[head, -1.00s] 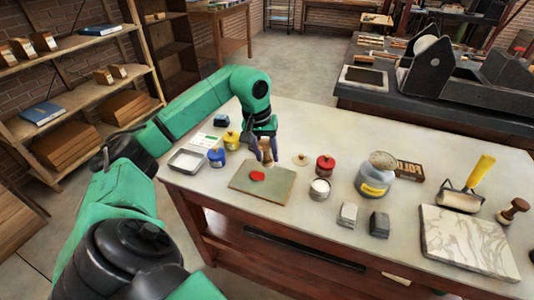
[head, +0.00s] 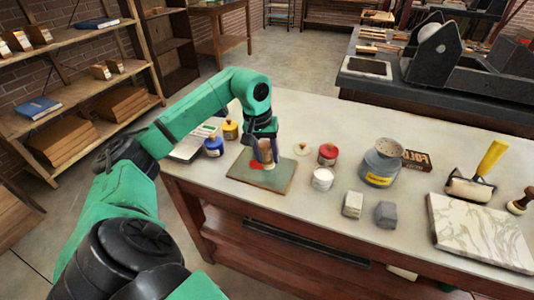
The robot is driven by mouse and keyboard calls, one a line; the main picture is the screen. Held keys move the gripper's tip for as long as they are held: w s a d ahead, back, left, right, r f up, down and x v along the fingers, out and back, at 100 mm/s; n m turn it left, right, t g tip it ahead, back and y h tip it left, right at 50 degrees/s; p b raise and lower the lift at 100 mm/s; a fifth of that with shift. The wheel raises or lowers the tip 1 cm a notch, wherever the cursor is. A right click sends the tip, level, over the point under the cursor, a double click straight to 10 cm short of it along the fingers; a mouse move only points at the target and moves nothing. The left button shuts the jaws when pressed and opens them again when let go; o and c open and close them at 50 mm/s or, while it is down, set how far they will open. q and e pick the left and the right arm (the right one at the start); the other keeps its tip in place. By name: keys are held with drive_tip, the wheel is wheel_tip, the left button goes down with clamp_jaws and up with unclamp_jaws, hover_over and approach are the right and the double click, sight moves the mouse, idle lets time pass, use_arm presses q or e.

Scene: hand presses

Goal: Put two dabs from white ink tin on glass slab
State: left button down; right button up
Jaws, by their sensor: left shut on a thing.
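The glass slab (head: 278,184) is a flat grey-green plate near the table's left front. A red ink patch (head: 256,166) lies on it, partly hidden by my gripper. The open white ink tin (head: 322,180) stands right of the slab, its top white. A pale knobbed lid (head: 303,149) lies behind it. My left gripper (head: 264,161) is low over the slab's middle, shut on a brown wooden-handled tool (head: 266,151). The tool's lower end is hidden, so I cannot tell whether it touches the slab. My right gripper is not in view.
A red tin (head: 328,153), a grey jar (head: 381,165) and two small blocks stand right of the slab. Blue (head: 213,147) and yellow (head: 230,130) tins stand at its left. A marble slab (head: 478,235) and yellow-handled roller (head: 475,180) are far right.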

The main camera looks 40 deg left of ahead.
sight(268, 143)
use_arm(q)
drive_tip(key=shift+f+b, duration=0.4)
drive_tip(key=shift+f, duration=0.15)
idle(0.5)
idle(0.9)
drive_tip(key=shift+r+p, duration=0.15)
drive_tip(key=shift+p, duration=0.15)
wheel_tip(268, 143, up, 7)
drive_tip(key=p, duration=0.6)
drive_tip(key=shift+f, duration=0.2)
